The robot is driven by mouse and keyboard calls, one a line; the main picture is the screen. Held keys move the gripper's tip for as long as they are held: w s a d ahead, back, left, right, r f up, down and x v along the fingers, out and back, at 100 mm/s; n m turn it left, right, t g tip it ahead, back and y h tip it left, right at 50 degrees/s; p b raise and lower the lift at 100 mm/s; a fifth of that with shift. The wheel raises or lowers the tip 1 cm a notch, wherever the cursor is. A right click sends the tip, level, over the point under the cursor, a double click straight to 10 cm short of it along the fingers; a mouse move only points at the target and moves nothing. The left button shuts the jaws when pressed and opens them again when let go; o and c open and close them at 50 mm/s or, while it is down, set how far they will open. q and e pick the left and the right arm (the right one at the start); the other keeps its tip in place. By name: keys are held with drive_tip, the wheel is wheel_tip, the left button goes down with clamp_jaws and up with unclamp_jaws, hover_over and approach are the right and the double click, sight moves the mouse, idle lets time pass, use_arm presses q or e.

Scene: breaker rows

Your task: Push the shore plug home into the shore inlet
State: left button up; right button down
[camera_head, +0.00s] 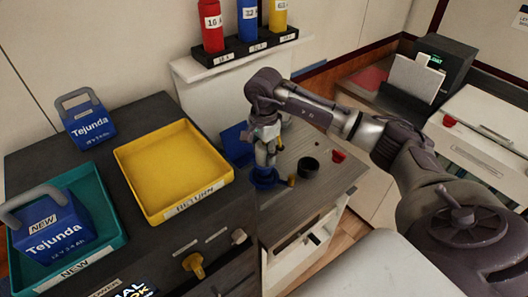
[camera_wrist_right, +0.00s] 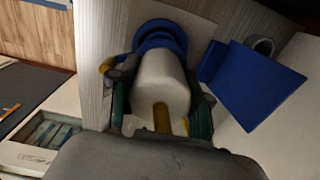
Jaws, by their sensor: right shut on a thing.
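In the wrist view the right gripper (camera_wrist_right: 160,100) is shut on the shore plug (camera_wrist_right: 165,85), a pale cylinder with a yellow stripe, one finger on each side. Blue rings (camera_wrist_right: 160,38) surround its far end; a blue ring (camera_head: 264,178) also shows below the gripper in the head view. I cannot tell plug collar from shore inlet, or how deep the plug sits. A blue square flap (camera_wrist_right: 243,83) stands beside it. My left gripper is not in view.
A black round cup (camera_head: 308,167), a small yellow piece (camera_head: 291,181) and a red piece (camera_head: 338,156) sit right of the gripper. A yellow RETURN tray (camera_head: 125,163) lies left. A shelf (camera_head: 210,70) with coloured cylinders stands behind.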

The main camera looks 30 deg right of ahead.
sight(264, 163)
drive_tip(key=shift+b, duration=0.4)
idle(0.7)
drive_tip(key=shift+f+b, duration=2)
drive_tip(key=shift+f, duration=0.3)
drive_tip(key=shift+c, duration=2.2)
unclamp_jaws()
wheel_tip(264, 163, up, 12)
